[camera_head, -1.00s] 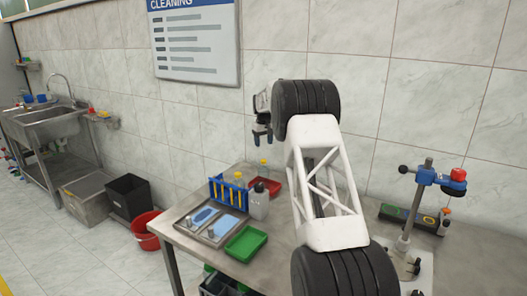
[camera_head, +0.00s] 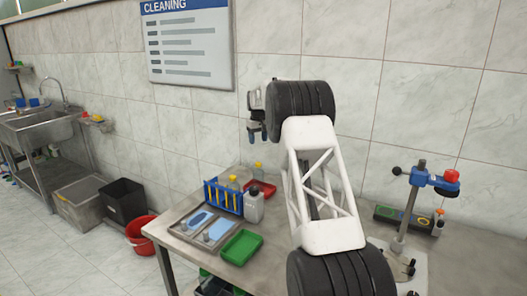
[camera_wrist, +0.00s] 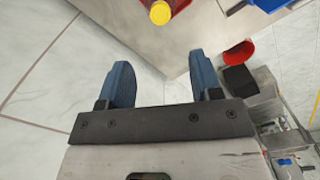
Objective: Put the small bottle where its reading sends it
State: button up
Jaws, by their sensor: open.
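My gripper (camera_head: 257,130) is open and empty, raised above the back of the table near the wall. In the wrist view its two blue fingers (camera_wrist: 163,85) stand apart with nothing between them. A small yellow-capped bottle (camera_head: 259,168) stands at the red tray (camera_head: 264,189); in the wrist view a yellow cap (camera_wrist: 160,12) shows at the top edge, beyond the fingertips. Another small bottle with an orange cap (camera_head: 439,222) stands at the right by a dark strip with coloured rings (camera_head: 404,217). I cannot tell which bottle is meant, and no reading is legible.
A blue rack (camera_head: 222,198) with yellow-topped tubes, a white dark-capped bottle (camera_head: 254,207), a metal tray with blue panels (camera_head: 204,228) and a green tray (camera_head: 241,247) crowd the table's left. A blue clamp stand (camera_head: 417,180) with a red knob stands right. My arm hides the middle.

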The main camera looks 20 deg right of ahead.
jog(key=s+a+r, duration=0.2)
jog(key=s+r, duration=0.5)
jog(key=s, duration=0.2)
jog(key=s+a+r, duration=0.3)
jog(key=s+r, duration=0.3)
jog(key=s, duration=0.3)
jog(key=s+a+r+m+t, duration=0.1)
jog(key=s+a+r, duration=0.15)
jog(key=s, duration=0.85)
jog(key=s+a+r+t, duration=0.1)
jog(key=s+r, duration=0.2)
jog(key=s, duration=0.8)
jog(key=s+a+f, duration=0.1)
jog(key=s+f, duration=0.3)
jog(key=s, duration=1)
jog(key=s+a+f+m, duration=0.1)
jog(key=s+f, duration=0.3)
jog(key=s, duration=1)
jog(key=s+a+f, duration=0.1)
jog(key=s+f, duration=0.3)
jog(key=s, duration=0.9)
jog(key=shift+s+a+m+t, duration=0.3)
jog(key=shift+s+m+t, duration=0.1)
